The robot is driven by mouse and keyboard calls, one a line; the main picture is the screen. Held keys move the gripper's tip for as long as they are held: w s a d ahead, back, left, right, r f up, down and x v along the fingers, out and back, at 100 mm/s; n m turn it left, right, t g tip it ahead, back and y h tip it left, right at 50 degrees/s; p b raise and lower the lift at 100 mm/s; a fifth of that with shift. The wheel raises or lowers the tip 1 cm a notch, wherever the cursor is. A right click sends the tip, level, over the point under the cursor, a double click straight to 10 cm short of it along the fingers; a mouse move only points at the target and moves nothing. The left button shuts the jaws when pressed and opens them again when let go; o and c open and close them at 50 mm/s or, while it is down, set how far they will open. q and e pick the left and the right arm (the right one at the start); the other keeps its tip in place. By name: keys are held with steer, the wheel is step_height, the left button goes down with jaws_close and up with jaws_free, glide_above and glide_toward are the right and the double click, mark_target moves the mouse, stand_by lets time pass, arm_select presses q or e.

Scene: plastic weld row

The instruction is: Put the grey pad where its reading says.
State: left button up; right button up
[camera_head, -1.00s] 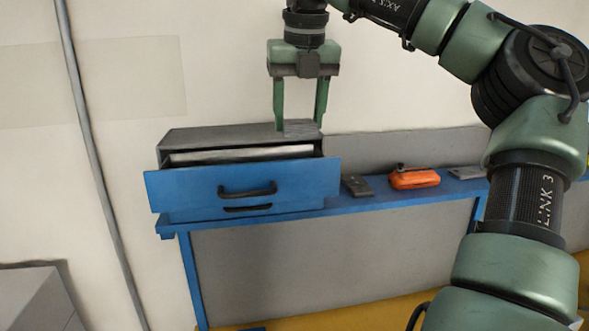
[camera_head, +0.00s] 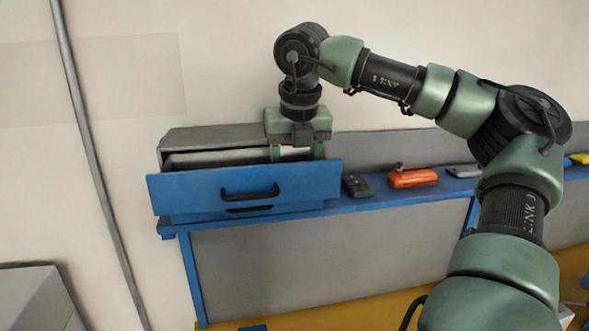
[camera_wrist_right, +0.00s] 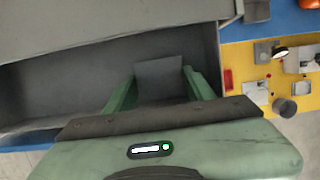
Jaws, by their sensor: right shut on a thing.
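The grey pad (camera_wrist_right: 160,78) is a flat plate between the fingers of my right gripper in the right wrist view. No reading shows on its visible face. My right gripper (camera_head: 298,152) is shut on the pad, pointing down into the open blue-fronted drawer (camera_head: 185,192). In the head view the drawer front hides the fingertips and the pad. The drawer's grey inside (camera_wrist_right: 70,72) shows around the pad in the right wrist view. I cannot tell whether the pad touches the drawer floor. My left gripper is not in view.
The drawer's grey cabinet (camera_head: 210,138) stands at the left end of a blue bench (camera_head: 330,207). To its right lie a dark grey block (camera_head: 357,186), an orange tool (camera_head: 413,178) and a grey item (camera_head: 464,171). Several small things lie on the yellow surface (camera_wrist_right: 240,62) below.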

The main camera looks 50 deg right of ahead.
steer(key=o, duration=1.4)
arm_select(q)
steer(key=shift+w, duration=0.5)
arm_select(e)
steer(key=shift+o, duration=0.8)
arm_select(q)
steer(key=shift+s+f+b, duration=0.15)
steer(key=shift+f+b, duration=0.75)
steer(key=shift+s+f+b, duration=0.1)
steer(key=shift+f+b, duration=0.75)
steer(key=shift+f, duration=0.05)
arm_select(e)
steer(key=v, duration=1.2)
